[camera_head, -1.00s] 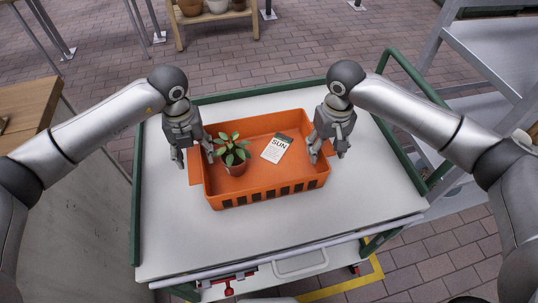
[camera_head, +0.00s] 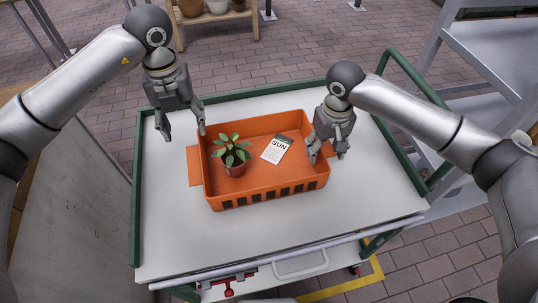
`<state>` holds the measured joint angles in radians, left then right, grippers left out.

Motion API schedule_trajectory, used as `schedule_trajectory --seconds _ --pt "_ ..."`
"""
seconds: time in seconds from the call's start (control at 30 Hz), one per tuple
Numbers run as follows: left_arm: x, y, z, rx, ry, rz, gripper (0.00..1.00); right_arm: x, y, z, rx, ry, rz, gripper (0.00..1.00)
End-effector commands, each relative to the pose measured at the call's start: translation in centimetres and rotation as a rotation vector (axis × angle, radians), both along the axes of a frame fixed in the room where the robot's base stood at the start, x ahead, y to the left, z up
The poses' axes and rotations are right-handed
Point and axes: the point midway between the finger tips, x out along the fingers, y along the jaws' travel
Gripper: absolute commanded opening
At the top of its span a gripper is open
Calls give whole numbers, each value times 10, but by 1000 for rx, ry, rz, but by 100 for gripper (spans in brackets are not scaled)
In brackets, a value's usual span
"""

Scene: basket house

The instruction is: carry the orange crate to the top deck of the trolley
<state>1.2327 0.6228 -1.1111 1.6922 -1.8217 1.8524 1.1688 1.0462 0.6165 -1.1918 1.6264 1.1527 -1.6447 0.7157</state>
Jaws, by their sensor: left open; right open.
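The orange crate (camera_head: 268,193) stands upright on the white top deck (camera_head: 180,235) of the trolley. Inside the crate are a potted plant (camera_head: 234,158) at the left and a seed packet marked SUN (camera_head: 276,149) near the middle. My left gripper (camera_head: 184,132) is open and empty, raised above the crate's left end, clear of its left handle tab (camera_head: 194,166). My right gripper (camera_head: 327,157) is open at the crate's right end, with its fingers by the right handle, which it partly hides. I cannot tell whether they touch it.
Green rails (camera_head: 138,195) edge the trolley deck. Bare deck lies in front of the crate. A grey shelf rack (camera_head: 490,50) stands at the right. A wooden stand with pots (camera_head: 215,20) is at the back.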

Motion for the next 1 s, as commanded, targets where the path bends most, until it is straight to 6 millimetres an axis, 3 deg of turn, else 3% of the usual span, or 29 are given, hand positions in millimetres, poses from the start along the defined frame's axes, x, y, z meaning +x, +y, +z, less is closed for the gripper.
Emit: schedule_trajectory --seconds 0.17,0.5,0.7,1.0 --pt "0 0 5 1 1 -1 57 1 0 12 0 -2 -1 57" --pt "0 0 5 0 1 -1 57 1 1 82 2 -5 1 57" --pt "0 0 5 0 1 0 57 1 0 111 1 -2 -1 57" --pt "0 0 5 0 1 0 57 0 0 120 0 0 0 57"
